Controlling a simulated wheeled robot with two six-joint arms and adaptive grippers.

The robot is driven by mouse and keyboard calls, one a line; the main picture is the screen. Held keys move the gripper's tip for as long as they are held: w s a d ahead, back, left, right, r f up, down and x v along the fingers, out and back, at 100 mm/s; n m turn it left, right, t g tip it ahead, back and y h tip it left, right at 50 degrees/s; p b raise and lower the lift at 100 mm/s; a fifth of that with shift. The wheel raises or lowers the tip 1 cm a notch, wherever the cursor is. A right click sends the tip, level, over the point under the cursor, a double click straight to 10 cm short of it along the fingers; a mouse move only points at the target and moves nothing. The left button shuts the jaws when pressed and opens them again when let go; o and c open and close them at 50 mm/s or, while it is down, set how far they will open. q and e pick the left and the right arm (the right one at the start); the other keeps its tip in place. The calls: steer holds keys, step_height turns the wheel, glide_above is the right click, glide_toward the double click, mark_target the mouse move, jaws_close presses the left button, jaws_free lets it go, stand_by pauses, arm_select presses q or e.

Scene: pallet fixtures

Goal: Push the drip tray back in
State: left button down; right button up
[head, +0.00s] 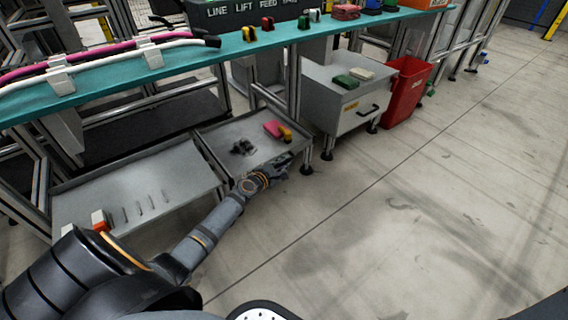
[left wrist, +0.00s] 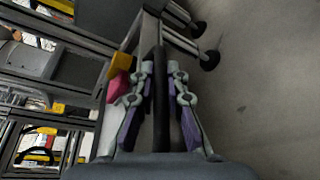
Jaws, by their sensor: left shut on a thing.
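The drip tray (head: 213,143) is a shallow grey metal tray under the teal bench, with a dark patch and pink and yellow pieces (head: 276,130) on it. My left gripper (head: 283,163) is at the tray's front edge, near its right corner. In the left wrist view its fingers (left wrist: 160,75) are on both sides of a dark bar (left wrist: 160,110), which looks like the tray's front rim or handle, and are shut on it. The pink and yellow pieces show beside the fingers there. My right gripper is not in view.
A second grey tray (head: 180,170) with slots sits to the left. A grey cabinet (head: 325,118) and a red bin (head: 405,90) stand to the right. A bench leg (head: 307,140) is close to the gripper's right. The floor in front is clear.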

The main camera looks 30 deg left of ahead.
arm_select(q)
steer(key=shift+a+r, duration=0.1)
steer(key=shift+a, duration=0.2)
steer(key=c, duration=1.7)
jaws_free()
steer(key=shift+o, duration=0.2)
steer(key=v, duration=0.7)
steer(key=shift+s, duration=0.2)
